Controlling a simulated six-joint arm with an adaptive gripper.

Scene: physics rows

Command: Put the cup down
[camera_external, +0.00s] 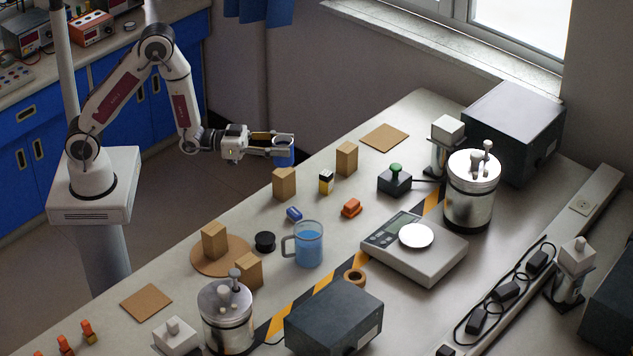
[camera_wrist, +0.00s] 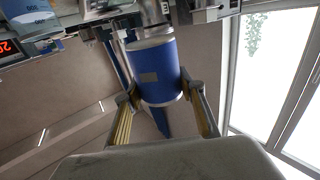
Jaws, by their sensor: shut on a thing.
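My gripper (camera_external: 282,147) is shut on a blue cup (camera_external: 285,157), in the air beyond the table's far left edge. In the wrist view the cup (camera_wrist: 159,72) is a blue cylinder with a pale end and a small grey patch. The gripper's two fingers (camera_wrist: 162,92) close on its sides. The cup is clear of the table (camera_external: 205,285). A clear mug (camera_external: 309,247) with blue liquid stands upright on the table, apart from the gripper.
Wooden blocks (camera_external: 284,184) and (camera_external: 347,159) stand near the table edge closest to my gripper. A flat cork square (camera_external: 384,138) lies farther back. A scale (camera_external: 412,250), a metal canister (camera_external: 471,195) and a dark box (camera_external: 515,130) stand to the right.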

